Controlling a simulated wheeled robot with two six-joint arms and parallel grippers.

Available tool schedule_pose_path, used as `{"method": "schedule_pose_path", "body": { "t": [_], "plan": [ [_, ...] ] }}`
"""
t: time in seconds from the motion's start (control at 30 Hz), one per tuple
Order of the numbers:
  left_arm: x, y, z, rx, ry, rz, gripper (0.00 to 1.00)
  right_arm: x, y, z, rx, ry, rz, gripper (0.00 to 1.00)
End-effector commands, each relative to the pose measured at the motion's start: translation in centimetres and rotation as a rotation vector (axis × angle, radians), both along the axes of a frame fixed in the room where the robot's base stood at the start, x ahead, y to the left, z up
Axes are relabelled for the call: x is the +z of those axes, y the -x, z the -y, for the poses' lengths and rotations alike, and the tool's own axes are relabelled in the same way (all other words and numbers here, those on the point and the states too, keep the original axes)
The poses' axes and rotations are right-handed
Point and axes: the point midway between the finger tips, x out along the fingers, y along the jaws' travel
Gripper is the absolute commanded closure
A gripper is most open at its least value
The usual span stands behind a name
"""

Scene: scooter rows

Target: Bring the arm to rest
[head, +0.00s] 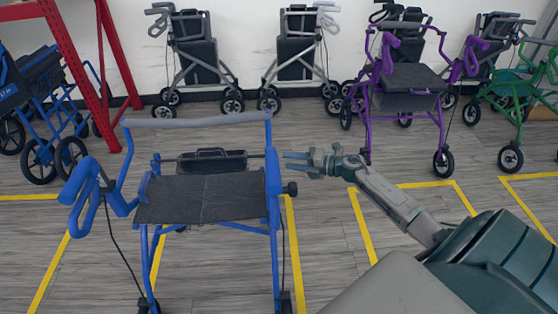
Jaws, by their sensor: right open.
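My right arm (395,205) reaches in from the lower right and stretches to the left across the floor. Its gripper (296,162) is open and empty, with the fingers pointing left. In the picture it lies just right of the blue rollator (205,195), near the side of its frame. Whether it touches the frame cannot be told from this one view. My left gripper is not in the picture.
A purple rollator (412,82) stands behind my right arm, and a green one (525,85) at the right edge. Folded grey rollators (197,48) line the wall. A red rack (75,60) stands at the left. Yellow lines (362,228) mark floor bays; the one right of the blue rollator looks empty.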

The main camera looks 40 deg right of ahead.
Motion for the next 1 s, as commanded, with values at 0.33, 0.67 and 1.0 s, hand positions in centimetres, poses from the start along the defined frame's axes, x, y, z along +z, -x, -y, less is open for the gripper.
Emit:
{"method": "schedule_pose_path", "body": {
  "t": [0.33,0.67,1.0],
  "plan": [
    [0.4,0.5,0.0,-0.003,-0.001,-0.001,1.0,0.2,0.9,0.6,0.0,-0.001,0.001,0.59],
    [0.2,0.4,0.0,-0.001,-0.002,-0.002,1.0,0.2,0.9,0.6,0.0,-0.001,0.001,0.59],
    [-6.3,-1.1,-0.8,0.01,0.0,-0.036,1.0,-6.2,2.6,1.6,-0.318,-0.284,-0.154,0.59]
  ]
}}
